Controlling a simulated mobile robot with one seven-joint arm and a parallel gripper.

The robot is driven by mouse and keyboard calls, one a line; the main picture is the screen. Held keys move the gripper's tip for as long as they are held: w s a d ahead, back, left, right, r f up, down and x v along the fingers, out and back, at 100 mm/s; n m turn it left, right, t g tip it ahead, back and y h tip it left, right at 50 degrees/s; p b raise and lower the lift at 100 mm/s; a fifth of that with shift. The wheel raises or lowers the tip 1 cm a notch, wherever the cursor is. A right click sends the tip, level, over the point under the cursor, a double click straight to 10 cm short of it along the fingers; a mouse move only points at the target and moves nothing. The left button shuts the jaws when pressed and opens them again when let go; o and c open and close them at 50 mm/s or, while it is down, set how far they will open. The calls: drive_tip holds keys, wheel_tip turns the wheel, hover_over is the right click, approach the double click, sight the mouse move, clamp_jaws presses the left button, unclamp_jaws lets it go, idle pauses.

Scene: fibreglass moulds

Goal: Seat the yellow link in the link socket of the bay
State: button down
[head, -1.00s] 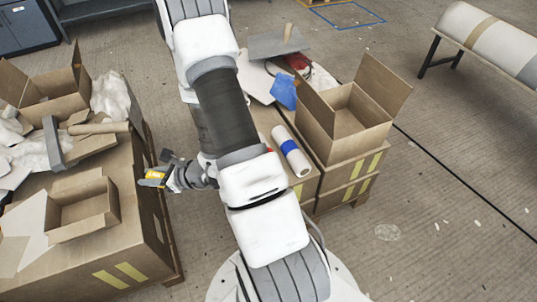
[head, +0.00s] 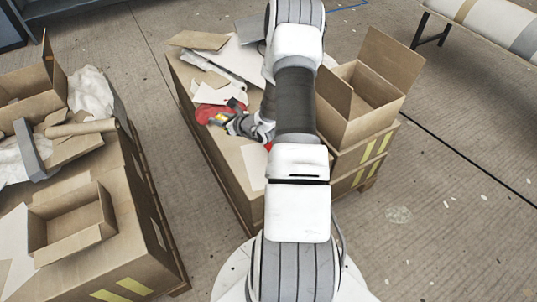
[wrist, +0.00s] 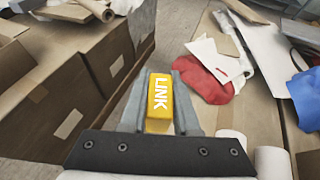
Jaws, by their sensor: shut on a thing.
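My gripper (head: 223,119) is shut on the yellow link (wrist: 160,97). In the wrist view the link is a yellow block with "LINK" in white on its top, held between the two grey fingers. In the head view only a small bit of yellow shows at the fingertips, beside a red cloth (head: 208,113), above the cardboard-topped pallet stack (head: 215,160) in the middle. I cannot make out the bay or its link socket in either view.
The red cloth also shows in the wrist view (wrist: 205,80). An open carton (head: 360,100) stands right of my arm. Another stack with a small open box (head: 70,222) is at the left. A floor gap (head: 160,110) separates the stacks.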

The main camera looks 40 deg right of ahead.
drive_tip(key=d+f+m+h+b, duration=0.1)
drive_tip(key=d+f, duration=0.2)
drive_tip(key=d, duration=0.3)
drive_tip(key=s+d+f+m+h+b, duration=0.1)
drive_tip(key=d+f+h+b, duration=0.1)
drive_tip(key=d, duration=0.5)
drive_tip(key=d+f+m+h+b, duration=0.1)
drive_tip(key=d+f+m+b, duration=0.1)
drive_tip(key=d, duration=0.4)
drive_tip(key=shift+s+d+f, duration=0.15)
drive_tip(key=shift+s+f, duration=0.05)
drive_tip(key=shift+f, duration=0.25)
drive_tip(key=shift+s+d+f, duration=0.1)
drive_tip(key=shift+s+f, duration=0.1)
drive_tip(key=shift+f, duration=0.25)
drive_tip(key=shift+a+f, duration=0.2)
drive_tip(key=shift+f, duration=0.1)
drive_tip(key=b, duration=0.3)
hover_over(246, 151)
wheel_tip(246, 151, down, 6)
drive_tip(key=shift+f, duration=0.2)
drive_tip(key=shift+f+b, duration=0.5)
drive_tip(key=shift+f, duration=1.4)
drive_tip(key=shift+f, duration=0.2)
drive_tip(key=c, duration=0.7)
unclamp_jaws()
drive_tip(key=shift+o, duration=0.2)
drive_tip(key=shift+r, duration=0.15)
